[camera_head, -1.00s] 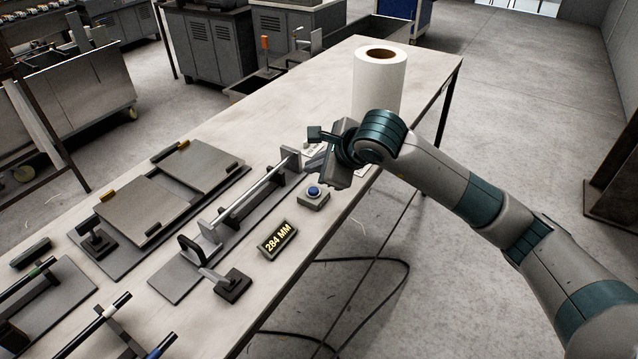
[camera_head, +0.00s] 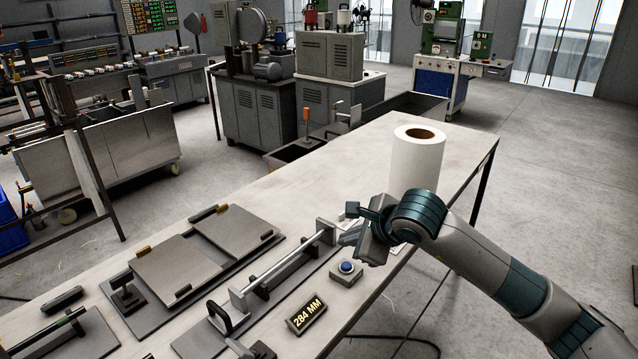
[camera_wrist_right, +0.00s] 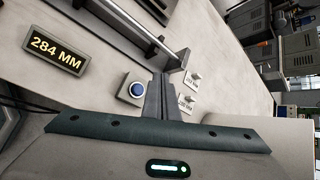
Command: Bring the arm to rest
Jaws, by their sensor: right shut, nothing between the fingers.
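My right arm comes in from the right in the head view. Its gripper (camera_head: 352,236) hangs over the table's right edge, near the blue button box (camera_head: 347,272) and in front of the paper roll. In the right wrist view the gripper's fingers (camera_wrist_right: 158,95) are together with nothing between them, beside the button box (camera_wrist_right: 133,88). A metal rod (camera_head: 278,268) lies in a measuring fixture left of the gripper, apart from it. A display (camera_head: 306,314) reads 284 MM. My left gripper does not show.
A white paper roll (camera_head: 416,163) stands on the table (camera_head: 345,150) behind the gripper. Two flat plates (camera_head: 177,271) lie on a stand at the left. Small labels (camera_wrist_right: 192,79) lie near the fingers. The table's far end is clear. Machines stand beyond.

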